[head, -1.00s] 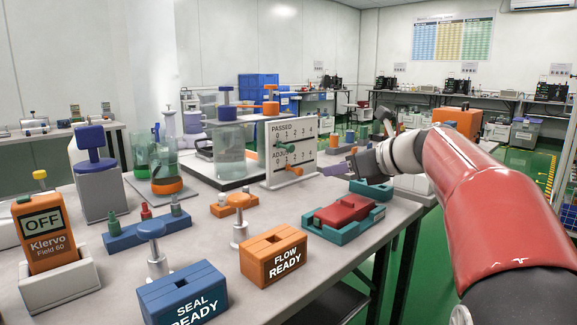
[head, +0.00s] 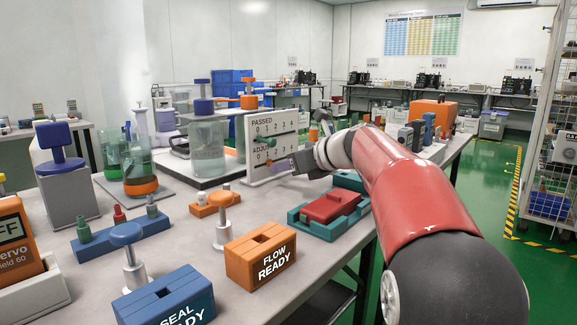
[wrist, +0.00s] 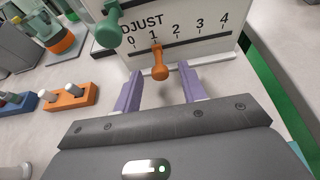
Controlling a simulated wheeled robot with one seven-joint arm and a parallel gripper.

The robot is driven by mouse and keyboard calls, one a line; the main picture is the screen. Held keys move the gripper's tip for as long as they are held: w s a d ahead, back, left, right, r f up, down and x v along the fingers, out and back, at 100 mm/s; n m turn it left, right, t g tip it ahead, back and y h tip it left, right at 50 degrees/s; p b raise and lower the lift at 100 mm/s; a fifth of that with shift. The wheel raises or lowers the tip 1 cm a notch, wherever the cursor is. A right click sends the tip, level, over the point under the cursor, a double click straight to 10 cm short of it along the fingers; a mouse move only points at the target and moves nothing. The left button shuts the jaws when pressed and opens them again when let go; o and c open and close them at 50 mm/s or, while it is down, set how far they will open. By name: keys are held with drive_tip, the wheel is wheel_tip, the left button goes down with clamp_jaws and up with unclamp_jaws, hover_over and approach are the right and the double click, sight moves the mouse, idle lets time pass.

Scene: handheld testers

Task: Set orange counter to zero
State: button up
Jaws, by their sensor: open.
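A white counter board (head: 262,172) stands upright on the table with a PASSED row above an ADJUST row. In the wrist view its orange knob (wrist: 160,68) sits in the lower slot under the 1 of the ADJUST scale. A green knob (wrist: 109,32) sits on the upper row, in front of the left part of the ADJUST label. My gripper (wrist: 161,84) is open and faces the board, with one purple finger on each side of the orange knob. Whether a finger touches the knob or board cannot be told. The head view shows my gripper close to the board's front.
A red block in a teal tray (head: 300,223) lies just in front of my arm. An orange FLOW READY block (head: 260,258), a blue SEAL READY block (head: 165,300) and glass beakers (head: 207,150) stand to the left. An orange peg block (wrist: 68,97) is left of my gripper.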

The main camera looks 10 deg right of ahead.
drive_tip(key=shift+c, duration=0.4)
clamp_jaws()
drive_tip(key=s+a, duration=0.2)
drive_tip(key=shift+a+r+p, duration=0.1)
drive_tip(key=shift+a+p, duration=0.2)
drive_tip(key=shift+a, duration=0.1)
drive_tip(key=shift+o, duration=0.4)
unclamp_jaws()
